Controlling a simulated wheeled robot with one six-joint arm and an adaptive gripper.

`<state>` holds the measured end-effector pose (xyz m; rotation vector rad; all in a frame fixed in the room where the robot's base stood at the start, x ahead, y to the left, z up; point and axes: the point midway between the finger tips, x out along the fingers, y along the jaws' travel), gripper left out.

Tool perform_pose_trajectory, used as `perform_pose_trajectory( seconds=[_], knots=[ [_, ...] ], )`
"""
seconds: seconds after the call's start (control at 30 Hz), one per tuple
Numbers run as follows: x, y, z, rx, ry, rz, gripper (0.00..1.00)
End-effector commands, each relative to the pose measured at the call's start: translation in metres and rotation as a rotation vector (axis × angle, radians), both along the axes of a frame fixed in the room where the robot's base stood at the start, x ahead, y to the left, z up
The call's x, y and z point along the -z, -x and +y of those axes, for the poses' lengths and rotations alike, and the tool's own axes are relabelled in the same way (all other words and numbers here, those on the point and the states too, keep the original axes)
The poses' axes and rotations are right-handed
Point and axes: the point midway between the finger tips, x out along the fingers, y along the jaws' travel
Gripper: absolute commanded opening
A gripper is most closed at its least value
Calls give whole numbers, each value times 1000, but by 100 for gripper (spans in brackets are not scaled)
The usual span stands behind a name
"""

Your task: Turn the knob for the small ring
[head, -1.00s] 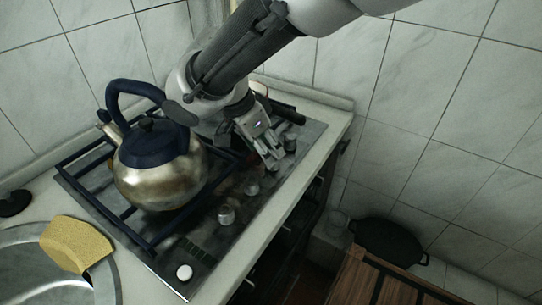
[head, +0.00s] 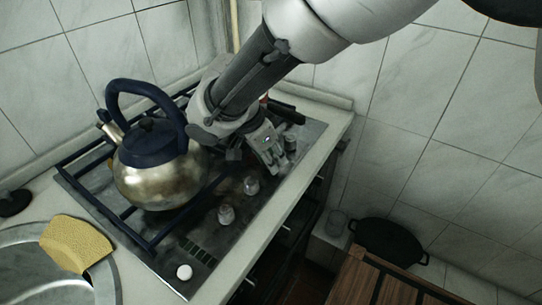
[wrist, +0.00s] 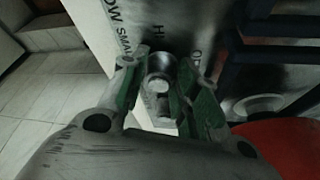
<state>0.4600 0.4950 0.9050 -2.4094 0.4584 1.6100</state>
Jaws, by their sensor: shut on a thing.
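A row of metal knobs runs along the front of the hob (head: 175,265). Two of them, a nearer knob (head: 226,213) and another knob (head: 251,185), stand free in the head view. My gripper (head: 276,167) is farther along the row, pointing down at the hob. In the wrist view my gripper (wrist: 160,78) has its fingers on both sides of a round metal knob (wrist: 160,66) and is shut on it. In the head view the fingers largely hide this knob. I cannot tell from the markings which ring it serves.
A steel kettle (head: 155,180) with a dark blue handle stands on the dark pan supports (head: 130,232), left of my arm. A yellow sponge (head: 75,243) lies at the sink (head: 40,283). A black pan (head: 388,240) is low at the right. Part of something red (wrist: 285,140) shows in the wrist view.

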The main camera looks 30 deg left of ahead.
Motion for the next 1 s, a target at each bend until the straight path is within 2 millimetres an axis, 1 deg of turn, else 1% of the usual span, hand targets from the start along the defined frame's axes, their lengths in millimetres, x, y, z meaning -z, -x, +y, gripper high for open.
perform_pose_trajectory(
  seconds=[0.17, 0.37, 0.57, 1.0],
  knots=[
    [0, 0, 0, -21, 1, 0, 7],
    [0, 0, -1, -106, 0, 0, 7],
    [0, 0, -2, -261, 1, 0, 7],
    [0, 0, -5, -677, 0, 0, 7]
  ],
)
